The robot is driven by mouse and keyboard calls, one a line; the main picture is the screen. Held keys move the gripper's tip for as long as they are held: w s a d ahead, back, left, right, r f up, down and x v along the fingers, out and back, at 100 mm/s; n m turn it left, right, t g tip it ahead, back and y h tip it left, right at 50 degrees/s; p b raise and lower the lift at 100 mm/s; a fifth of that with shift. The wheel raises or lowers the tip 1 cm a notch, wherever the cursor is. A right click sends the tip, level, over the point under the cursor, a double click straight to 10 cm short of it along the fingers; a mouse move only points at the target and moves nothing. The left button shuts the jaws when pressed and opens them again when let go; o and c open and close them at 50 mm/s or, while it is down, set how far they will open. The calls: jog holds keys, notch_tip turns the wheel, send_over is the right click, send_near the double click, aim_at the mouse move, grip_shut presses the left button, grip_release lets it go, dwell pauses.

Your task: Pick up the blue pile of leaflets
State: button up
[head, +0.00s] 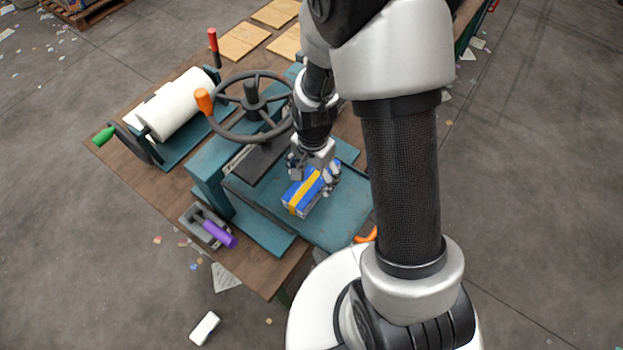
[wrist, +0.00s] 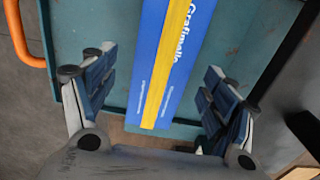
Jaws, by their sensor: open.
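The blue pile of leaflets (head: 301,196) with a yellow band lies on the teal bed of the press (head: 347,211) in the head view. In the wrist view the pile (wrist: 153,80) runs up the middle of the picture, with white lettering on its blue face. My gripper (head: 316,176) is at the pile's far end in the head view. In the wrist view my gripper (wrist: 158,90) is open, with one finger on each side of the pile and a gap to both. Whether the fingers reach below its top face is unclear.
A handwheel (head: 252,106) with an orange knob stands behind the pile. A white roll (head: 180,103) on a teal stand is at the left. A purple-handled tool (head: 217,233) lies near the table's front edge. An orange handle (wrist: 18,35) shows left in the wrist view.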

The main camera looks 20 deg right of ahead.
aim_at(312, 179)
notch_tip(312, 179, down, 4)
jog(key=shift+w+f+b, duration=0.1)
jog(key=shift+b, duration=0.55)
jog(key=shift+c, duration=0.3)
jog(key=c, duration=1.5)
jog(key=shift+r, duration=0.2)
